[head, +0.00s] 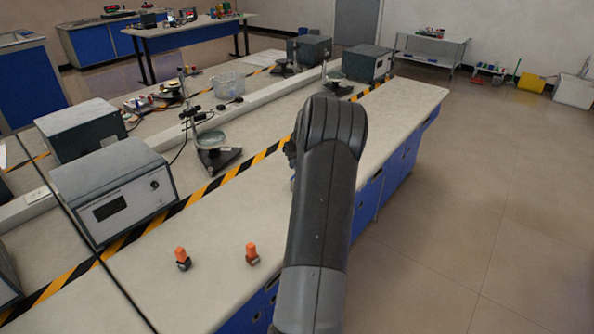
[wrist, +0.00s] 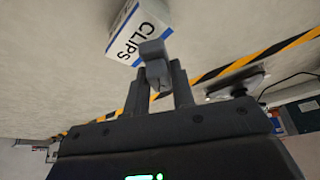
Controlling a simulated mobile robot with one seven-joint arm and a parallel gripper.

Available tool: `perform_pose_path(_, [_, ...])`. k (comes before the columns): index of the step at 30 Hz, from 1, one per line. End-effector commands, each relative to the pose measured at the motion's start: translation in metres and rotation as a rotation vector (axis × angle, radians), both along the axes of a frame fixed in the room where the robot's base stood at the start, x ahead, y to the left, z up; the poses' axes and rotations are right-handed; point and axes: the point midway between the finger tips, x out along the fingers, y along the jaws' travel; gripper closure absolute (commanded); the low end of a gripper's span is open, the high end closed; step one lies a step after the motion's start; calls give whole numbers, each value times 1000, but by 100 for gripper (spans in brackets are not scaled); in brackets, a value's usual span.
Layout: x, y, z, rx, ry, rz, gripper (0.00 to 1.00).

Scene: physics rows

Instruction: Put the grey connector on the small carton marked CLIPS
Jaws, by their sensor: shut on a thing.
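In the wrist view my gripper (wrist: 157,88) is shut on the grey connector (wrist: 153,52), a small dark grey block-like piece that sticks out past the fingertips. The small white carton (wrist: 130,25) with blue edging and the word CLIPS stands on the bench just beyond the connector. The connector overlaps the carton's near corner in this view. I cannot tell whether they touch. In the head view my arm hides the carton, the connector and most of my gripper.
Two orange-topped pieces (head: 252,254) (head: 182,258) stand on the near bench (head: 215,215). A grey instrument box (head: 118,190) and a stand with a dish (head: 212,145) are to the left. Yellow-black tape (wrist: 270,53) runs along the bench. Open floor lies right.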

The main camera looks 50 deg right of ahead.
Motion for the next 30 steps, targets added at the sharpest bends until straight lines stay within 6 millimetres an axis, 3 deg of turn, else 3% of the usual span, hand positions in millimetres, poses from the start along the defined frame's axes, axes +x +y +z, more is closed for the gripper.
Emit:
perform_pose_path(7, [-1, 0, -34, 3, 1, -1, 99])
perform_pose_path(19, [-1, 0, -41, 0, 0, 0, 99])
perform_pose_path(20, [-1, 0, -40, 0, 0, 0, 75])
perform_pose_path(27, [-1, 0, -40, 0, 0, 0, 56])
perform_pose_path(30, [-1, 0, -40, 0, 0, 0, 56])
